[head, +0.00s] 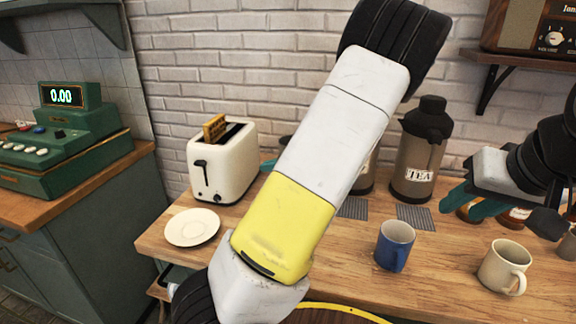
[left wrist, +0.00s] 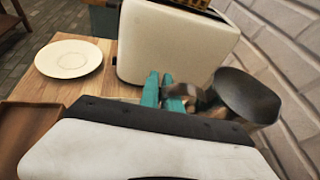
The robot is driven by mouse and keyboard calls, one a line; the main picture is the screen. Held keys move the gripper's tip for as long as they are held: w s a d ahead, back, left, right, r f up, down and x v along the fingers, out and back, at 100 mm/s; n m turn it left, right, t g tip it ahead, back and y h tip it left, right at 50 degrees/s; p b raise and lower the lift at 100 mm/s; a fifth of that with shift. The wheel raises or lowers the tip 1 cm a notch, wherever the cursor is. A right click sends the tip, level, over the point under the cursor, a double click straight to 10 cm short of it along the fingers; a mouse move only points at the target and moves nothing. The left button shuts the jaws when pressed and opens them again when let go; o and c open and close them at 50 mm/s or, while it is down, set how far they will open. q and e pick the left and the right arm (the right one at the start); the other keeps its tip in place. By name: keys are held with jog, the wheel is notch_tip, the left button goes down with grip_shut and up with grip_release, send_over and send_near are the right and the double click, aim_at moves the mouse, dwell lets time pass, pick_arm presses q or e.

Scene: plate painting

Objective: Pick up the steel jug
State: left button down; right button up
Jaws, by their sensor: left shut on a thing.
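The steel jug (left wrist: 250,97) shows in the left wrist view as a metal vessel with a dark round top, right of my left fingers and beside the toaster. My left gripper (left wrist: 165,90) has its two teal fingers close together, shut on what looks like the jug's handle. In the head view my left arm hides most of the jug; only a dark part (head: 283,143) shows behind the toaster's right side, with a bit of teal finger below it. My right gripper (head: 512,203) is over the right of the counter, its teal fingers apart, away from the jug.
A cream toaster (head: 222,165) with bread stands close beside the jug. A white plate (head: 192,227) lies left. A tea dispenser (head: 417,150), a blue mug (head: 395,246) and a cream mug (head: 503,268) stand right of my left arm. The brick wall closes the back.

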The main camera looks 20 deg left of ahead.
pick_arm(q)
jog(key=shift+r, duration=0.85)
jog(key=s+a+r, duration=0.1)
jog(key=s+a, duration=0.1)
jog(key=s, duration=1.3)
jog(key=shift+s+r, duration=0.2)
jog(key=shift+s, duration=0.2)
jog(key=shift+a, duration=0.1)
